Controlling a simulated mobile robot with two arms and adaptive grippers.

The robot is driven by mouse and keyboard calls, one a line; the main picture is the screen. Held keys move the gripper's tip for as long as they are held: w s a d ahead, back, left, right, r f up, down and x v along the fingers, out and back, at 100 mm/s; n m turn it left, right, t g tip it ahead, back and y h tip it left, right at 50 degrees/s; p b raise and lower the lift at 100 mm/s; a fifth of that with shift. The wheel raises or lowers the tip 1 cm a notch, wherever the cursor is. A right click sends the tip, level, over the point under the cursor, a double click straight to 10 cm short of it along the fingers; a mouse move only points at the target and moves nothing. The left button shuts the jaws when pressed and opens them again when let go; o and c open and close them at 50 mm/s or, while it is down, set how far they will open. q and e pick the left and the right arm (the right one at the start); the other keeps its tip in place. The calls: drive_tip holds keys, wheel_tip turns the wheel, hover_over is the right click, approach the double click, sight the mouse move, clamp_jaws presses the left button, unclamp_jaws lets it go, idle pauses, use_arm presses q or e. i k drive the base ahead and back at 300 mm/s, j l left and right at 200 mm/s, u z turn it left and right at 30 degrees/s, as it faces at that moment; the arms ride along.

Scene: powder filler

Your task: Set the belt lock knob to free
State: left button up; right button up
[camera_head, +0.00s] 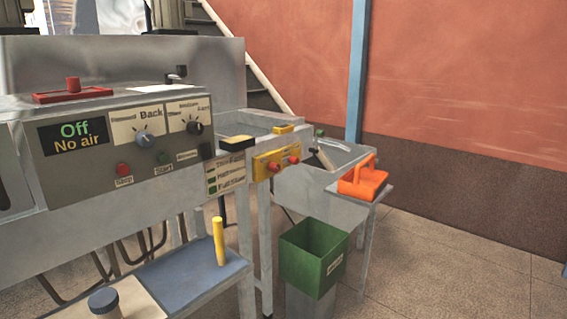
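A grey control panel (60,172) stands at the left. It carries a blue-grey rotary knob (145,137) under a label reading "Back" and a black rotary knob (194,127) to its right. Their smaller labels are too blurred to read surely. A yellow panel (262,167) farther right has red knobs, one at its left (274,167) and one at its right (294,160). I cannot tell which knob is the belt lock knob or how it is set. Neither of my grippers shows in the head view.
A display (72,135) reads "Off / No air" above red (123,169) and green (162,157) buttons. A blue-topped bench (180,272) with a yellow upright handle (218,242) stands in front. A green bin (312,256) and an orange scoop-like item (362,181) are right. Floor at the right is clear.

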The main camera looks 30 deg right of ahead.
sight(292, 159)
drive_tip(key=i+l, duration=0.25)
drive_tip(key=l, duration=0.15)
drive_tip(key=i+l, duration=0.25)
drive_tip(key=l, duration=0.15)
drive_tip(key=i+l, duration=0.25)
drive_tip(key=l, duration=0.15)
